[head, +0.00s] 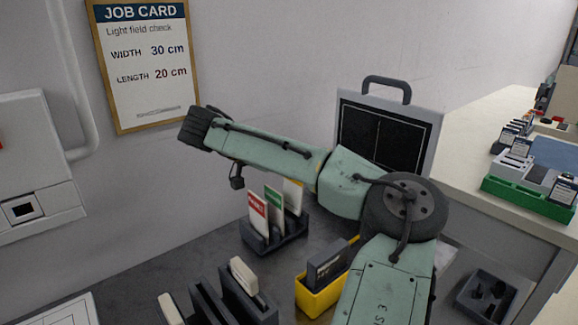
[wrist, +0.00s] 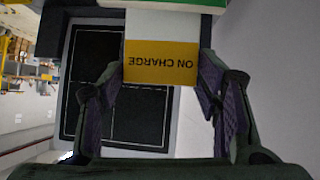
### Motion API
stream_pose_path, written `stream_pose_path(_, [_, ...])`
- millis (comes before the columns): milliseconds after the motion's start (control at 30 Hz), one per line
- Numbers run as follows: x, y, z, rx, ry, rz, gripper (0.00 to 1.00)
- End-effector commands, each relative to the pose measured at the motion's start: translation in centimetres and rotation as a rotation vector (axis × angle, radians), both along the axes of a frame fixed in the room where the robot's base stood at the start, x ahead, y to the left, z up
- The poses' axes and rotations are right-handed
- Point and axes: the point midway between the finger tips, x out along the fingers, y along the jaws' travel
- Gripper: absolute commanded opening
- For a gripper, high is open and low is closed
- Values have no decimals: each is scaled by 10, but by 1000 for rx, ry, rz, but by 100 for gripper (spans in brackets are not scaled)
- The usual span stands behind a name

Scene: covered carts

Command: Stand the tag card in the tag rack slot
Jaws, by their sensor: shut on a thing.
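The tag card (wrist: 162,63), white with a yellow "ON CHARGE" label, is between the two fingers of my gripper (wrist: 160,75), which is shut on it. The label reads upside down in the wrist view. In the head view the card's white part (head: 292,195) shows under my arm, at the right end of the dark tag rack (head: 262,243). A red-labelled card (head: 258,215) and a green-labelled card (head: 274,210) stand in the rack to its left. My arm hides the gripper in the head view. I cannot tell whether the held card is seated in a slot.
A dark framed panel with a handle (head: 388,137) stands behind my arm. A yellow bin (head: 318,298) holding a dark item and a dark slotted holder (head: 250,300) are in front of the rack. A dark tray (head: 487,297) lies at right.

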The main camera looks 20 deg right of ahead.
Motion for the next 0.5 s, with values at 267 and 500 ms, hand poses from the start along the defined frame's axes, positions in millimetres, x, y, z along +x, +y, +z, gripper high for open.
stream_pose_path(267, [0, 0, -10, 0, 0, 0, 11])
stream_pose_path(500, [0, 0, -9, 0, 1, 1, 61])
